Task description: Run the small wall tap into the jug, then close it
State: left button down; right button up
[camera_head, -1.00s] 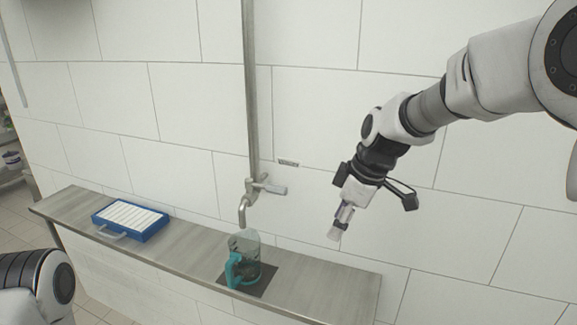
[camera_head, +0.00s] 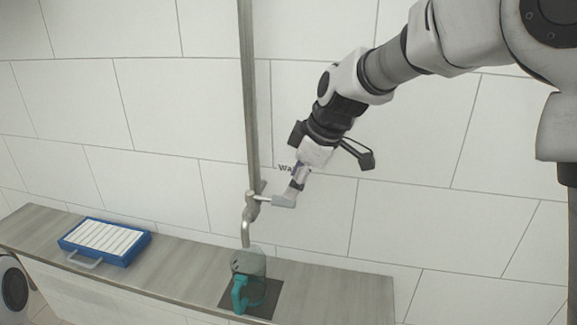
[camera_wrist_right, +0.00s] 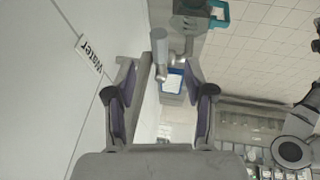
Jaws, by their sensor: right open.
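The wall tap (camera_head: 252,203) has a curved metal spout pointing down and a lever handle (camera_head: 284,201) sticking out to the right. The clear jug (camera_head: 249,263) with a teal handle stands upright below the spout. No stream of water shows. My right gripper (camera_head: 289,197) is at the lever's outer end. In the right wrist view, my right gripper (camera_wrist_right: 160,72) is open, with the lever's pale end (camera_wrist_right: 159,48) between or just beyond the fingertips; contact cannot be told. The teal jug handle (camera_wrist_right: 220,12) shows at the top. My left gripper is not in view.
The jug stands on a dark mat (camera_head: 269,303) on a narrow wall shelf (camera_head: 340,295). A blue case (camera_head: 105,241) with white rows sits on the shelf at the left. A metal pipe (camera_head: 248,100) runs up the wall. A "Water" label (camera_wrist_right: 89,54) is beside the tap.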

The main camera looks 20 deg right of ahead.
aim_at(271, 200)
jog(key=x, duration=0.3)
jog(key=shift+s+d+p, duration=0.15)
jog(key=shift+s+p, duration=0.05)
jog(key=shift+p, duration=0.15)
jog(key=w+f, duration=0.1)
jog(key=w+a+f, duration=0.1)
jog(key=shift+w+a+f, duration=0.1)
jog(key=shift+a+f, duration=0.05)
jog(key=shift+f, duration=0.2)
jog(key=shift+s+r, duration=0.15)
jog(key=shift+s, duration=0.2)
jog(key=shift+s+d, duration=0.15)
jog(key=shift+d, duration=0.15)
jog(key=c, duration=0.5)
grip_shut()
